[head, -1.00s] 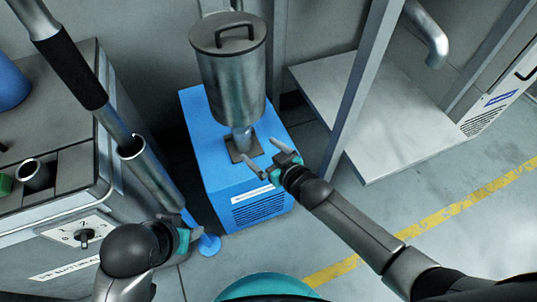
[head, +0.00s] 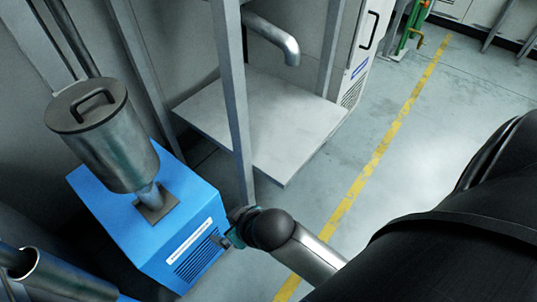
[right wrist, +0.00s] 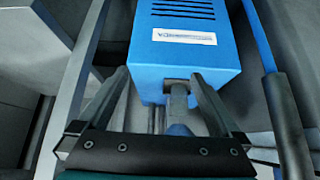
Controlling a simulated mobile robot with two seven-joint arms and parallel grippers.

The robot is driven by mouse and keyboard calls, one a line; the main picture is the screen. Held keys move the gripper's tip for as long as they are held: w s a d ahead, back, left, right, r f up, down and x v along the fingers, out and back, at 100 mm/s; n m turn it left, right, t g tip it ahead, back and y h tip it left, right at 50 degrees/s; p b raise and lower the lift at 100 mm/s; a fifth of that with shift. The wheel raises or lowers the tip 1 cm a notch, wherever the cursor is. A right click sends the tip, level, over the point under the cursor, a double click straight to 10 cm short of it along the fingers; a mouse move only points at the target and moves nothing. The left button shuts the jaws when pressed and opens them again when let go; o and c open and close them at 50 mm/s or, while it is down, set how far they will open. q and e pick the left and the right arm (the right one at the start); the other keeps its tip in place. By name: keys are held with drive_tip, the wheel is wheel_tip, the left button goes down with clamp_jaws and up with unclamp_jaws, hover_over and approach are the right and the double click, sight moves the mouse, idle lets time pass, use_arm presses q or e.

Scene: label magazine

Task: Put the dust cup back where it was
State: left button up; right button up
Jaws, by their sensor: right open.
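I cannot single out a thing that is surely the dust cup. A metal canister (head: 115,145) with a dark handled lid (head: 87,103) stands on a neck above a blue unit (head: 180,235). My right gripper (head: 229,238) is beside the vented front of the blue unit, lower right of the canister; its fingers are small and partly hidden there. In the right wrist view the right gripper (right wrist: 160,75) is open, with the blue unit (right wrist: 190,65) beyond it. A grey fitting (right wrist: 178,95) shows between the fingers; I see no grip on it. My left gripper is out of view.
A grey upright post (head: 232,110) stands close to my right gripper. Behind it is a low pale platform (head: 265,125) under a bent metal pipe (head: 275,38). An open metal tube (head: 60,275) is at lower left. The floor around the yellow line (head: 375,160) is clear.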

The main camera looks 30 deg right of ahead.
drive_tip(key=s+d+r+m+g+h, duration=0.1)
drive_tip(key=s+d+r+g, duration=0.1)
drive_tip(key=s+d, duration=0.3)
drive_tip(key=s, duration=0.3)
drive_tip(key=shift+d+g+h, duration=0.2)
drive_tip(key=shift+g+h, duration=0.1)
drive_tip(key=shift+g, duration=0.1)
use_arm(q)
drive_tip(key=shift+p, duration=0.6)
use_arm(e)
drive_tip(key=shift+f, duration=0.1)
